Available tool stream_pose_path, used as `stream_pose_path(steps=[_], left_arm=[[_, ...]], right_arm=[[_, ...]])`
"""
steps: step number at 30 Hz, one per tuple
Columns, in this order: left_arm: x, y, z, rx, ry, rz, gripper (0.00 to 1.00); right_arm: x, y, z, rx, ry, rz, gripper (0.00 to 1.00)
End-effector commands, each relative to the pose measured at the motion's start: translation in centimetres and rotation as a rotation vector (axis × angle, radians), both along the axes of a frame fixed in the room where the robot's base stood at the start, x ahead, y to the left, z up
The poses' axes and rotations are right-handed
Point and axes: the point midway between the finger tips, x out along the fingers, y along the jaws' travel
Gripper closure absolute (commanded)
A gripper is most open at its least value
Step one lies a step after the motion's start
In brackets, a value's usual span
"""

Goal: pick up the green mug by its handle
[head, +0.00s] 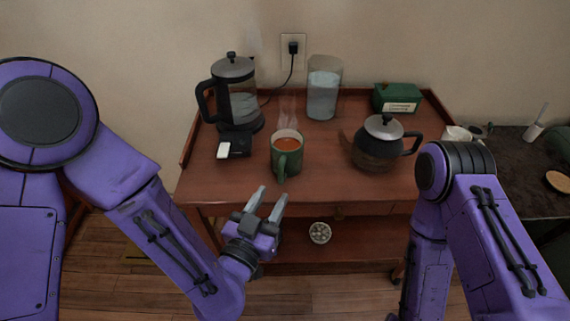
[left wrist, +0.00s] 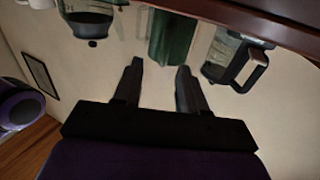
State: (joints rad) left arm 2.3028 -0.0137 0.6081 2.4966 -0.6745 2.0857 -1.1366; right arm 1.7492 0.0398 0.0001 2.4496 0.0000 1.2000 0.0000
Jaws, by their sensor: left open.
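The green mug (head: 291,160) stands upright near the front of the wooden cart top, filled with an orange-brown drink, with faint steam above it. Its handle (head: 281,168) faces the front, towards me. My left gripper (head: 269,200) is open and empty, in front of the cart edge and just short of the mug, its fingers pointing at it. In the left wrist view the scene looks upside down; the green mug (left wrist: 172,38) shows beyond the gap between the open fingers (left wrist: 160,85). My right arm comes in from the right, but its gripper is not visible.
A French press (head: 236,95) and a small black device (head: 234,146) stand left of the mug. A dark teapot (head: 378,145) stands to its right. A glass jar (head: 322,88) and a green box (head: 397,98) are at the back. The cart's front edge is clear.

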Motion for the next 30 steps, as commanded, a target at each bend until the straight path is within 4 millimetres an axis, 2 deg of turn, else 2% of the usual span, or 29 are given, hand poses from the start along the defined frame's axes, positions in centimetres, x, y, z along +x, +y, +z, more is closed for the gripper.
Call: stream_pose_path(steps=[1, 5, 8, 15, 23, 25, 27, 30], left_arm=[[0.9, -0.2, -1.1, -0.005, -0.004, 0.006, 0.59], [2.0, -0.8, -0.6, -0.003, -0.001, 0.003, 0.59], [2.9, -1.0, -0.2, -0.002, 0.002, 0.005, 0.59], [6.8, -2.1, -0.3, -0.001, 0.004, 0.004, 0.59], [7.3, -2.4, -0.4, 0.001, 0.004, 0.002, 0.59], [7.3, -2.4, -0.4, 0.002, 0.004, 0.002, 0.75], [7.3, -2.4, -0.4, 0.001, 0.004, 0.002, 0.98], [7.3, -2.4, -0.4, 0.002, 0.004, 0.002, 1.00]], right_arm=[[0.0, 0.0, -2.1, 0.000, 0.000, 0.000, 0.34], [0.0, 0.0, -3.2, 0.000, 0.000, 0.000, 0.34], [0.0, 0.0, -3.0, 0.000, 0.000, 0.000, 0.34], [0.0, 0.0, -2.2, 0.000, 0.000, 0.000, 0.34], [0.0, 0.0, -2.2, 0.000, 0.000, 0.000, 0.34], [0.0, 0.0, -2.2, 0.000, 0.000, 0.000, 0.34], [0.0, 0.0, -2.2, 0.000, 0.000, 0.000, 0.34], [0.0, 0.0, -2.2, 0.000, 0.000, 0.000, 0.34]])
